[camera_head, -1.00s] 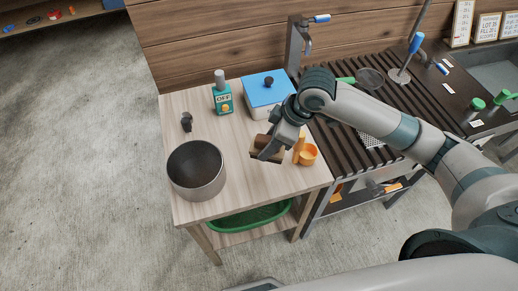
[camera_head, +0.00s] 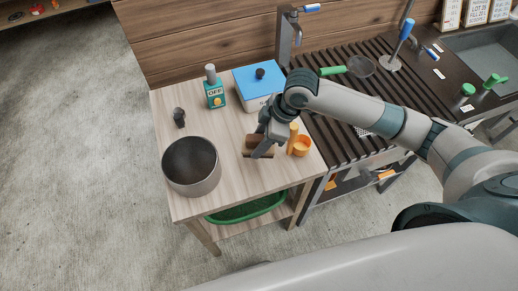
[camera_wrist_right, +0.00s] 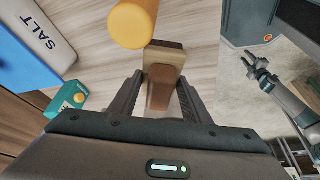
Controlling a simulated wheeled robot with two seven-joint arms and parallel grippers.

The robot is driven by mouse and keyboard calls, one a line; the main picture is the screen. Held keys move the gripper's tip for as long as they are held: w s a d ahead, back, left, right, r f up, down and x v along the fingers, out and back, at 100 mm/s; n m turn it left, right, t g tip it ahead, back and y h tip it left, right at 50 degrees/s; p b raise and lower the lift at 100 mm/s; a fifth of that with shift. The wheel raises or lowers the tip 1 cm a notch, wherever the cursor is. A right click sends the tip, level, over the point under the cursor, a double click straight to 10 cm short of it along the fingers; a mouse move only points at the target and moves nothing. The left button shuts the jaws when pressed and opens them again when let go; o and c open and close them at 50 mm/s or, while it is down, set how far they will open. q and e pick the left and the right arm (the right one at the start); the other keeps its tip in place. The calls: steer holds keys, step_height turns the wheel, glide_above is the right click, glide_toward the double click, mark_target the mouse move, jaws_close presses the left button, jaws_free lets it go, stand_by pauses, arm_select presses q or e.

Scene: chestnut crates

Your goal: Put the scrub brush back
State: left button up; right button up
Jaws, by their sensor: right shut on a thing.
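The scrub brush (camera_head: 256,141) is a brown block with a wooden-looking body. My right gripper (camera_head: 262,149) is shut on it over the pale wooden table (camera_head: 222,128). In the right wrist view the brush (camera_wrist_right: 163,67) sits between the two dark fingers, its far end sticking out beyond them. I cannot tell whether its underside touches the tabletop. My left gripper (camera_wrist_right: 251,69) shows small in the right wrist view, away from the table, its fingers apart and empty.
An orange cup-like item (camera_head: 299,146) stands close right of the brush. A grey pot (camera_head: 191,167) is at the left, a blue-lidded salt box (camera_head: 258,88) and a teal OFF bottle (camera_head: 215,92) behind. A green basin (camera_head: 247,208) sits below. The middle tabletop is clear.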

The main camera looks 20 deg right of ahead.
steer(key=shift+f, duration=0.7)
arm_select(q)
steer(key=shift+s+r, duration=0.15)
steer(key=shift+s, duration=0.15)
arm_select(e)
steer(key=shift+w, duration=0.1)
steer(key=shift+f, duration=0.1)
step_height(320, 180, down, 3)
steer(key=shift+r+p, duration=0.2)
steer(key=shift+p, duration=0.3)
arm_select(q)
steer(key=shift+r, duration=0.5)
arm_select(e)
steer(key=shift+f, duration=0.5)
steer(key=shift+f, duration=0.1)
steer(key=o, duration=1)
